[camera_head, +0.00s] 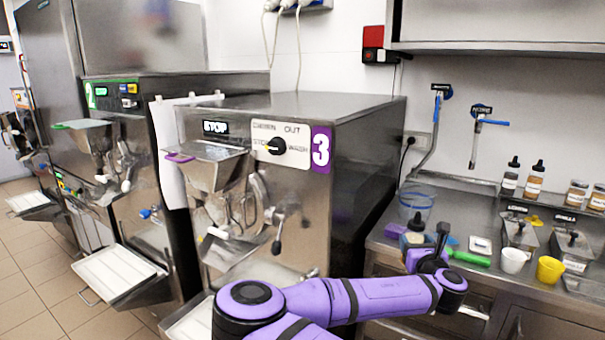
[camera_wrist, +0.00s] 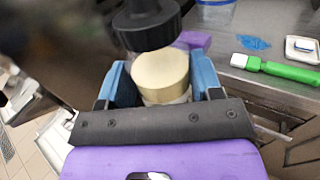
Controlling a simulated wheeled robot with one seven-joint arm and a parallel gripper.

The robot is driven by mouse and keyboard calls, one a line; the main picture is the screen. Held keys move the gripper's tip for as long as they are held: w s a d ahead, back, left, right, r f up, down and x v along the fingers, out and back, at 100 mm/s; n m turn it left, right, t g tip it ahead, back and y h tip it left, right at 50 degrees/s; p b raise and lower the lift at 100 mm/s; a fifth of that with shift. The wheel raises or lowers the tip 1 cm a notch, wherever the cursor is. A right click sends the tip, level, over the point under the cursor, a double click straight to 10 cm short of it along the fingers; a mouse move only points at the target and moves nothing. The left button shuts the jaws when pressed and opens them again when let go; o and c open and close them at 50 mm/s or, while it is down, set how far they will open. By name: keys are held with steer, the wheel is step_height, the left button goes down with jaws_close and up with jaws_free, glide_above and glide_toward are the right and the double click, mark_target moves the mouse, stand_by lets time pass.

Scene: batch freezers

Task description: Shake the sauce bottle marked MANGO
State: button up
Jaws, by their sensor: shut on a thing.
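My gripper (camera_wrist: 161,80) has its two blue fingers closed on either side of a sauce bottle (camera_wrist: 160,68) with a pale yellow body and a black cap. The cap points toward the top of the wrist view and covers part of the body. In the head view the held bottle (camera_head: 417,222) shows small, beside my dark wrist and in front of the counter. No marking on it can be read. Two more bottles with black caps, one (camera_head: 511,176) and another (camera_head: 535,179), stand on the back shelf at right; their labels are too small to read.
A clear bucket (camera_head: 416,203), a white cup (camera_head: 513,260) and a yellow cup (camera_head: 550,269) stand there. Freezer 3 (camera_head: 365,150) is left of the counter.

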steer(key=shift+w+f, duration=0.2)
steer(key=shift+f, duration=3.85)
steer(key=shift+s+r, duration=0.1)
steer(key=shift+r, duration=0.15)
step_height(320, 180, up, 7)
steer(key=shift+f, duration=0.1)
step_height(320, 180, down, 7)
steer(key=shift+r, duration=0.2)
step_height(320, 180, up, 7)
steer(key=shift+s+r, duration=0.1)
steer(key=shift+r, duration=0.05)
steer(key=f, duration=0.8)
steer(key=shift+w, duration=0.2)
steer(key=shift+r, duration=0.2)
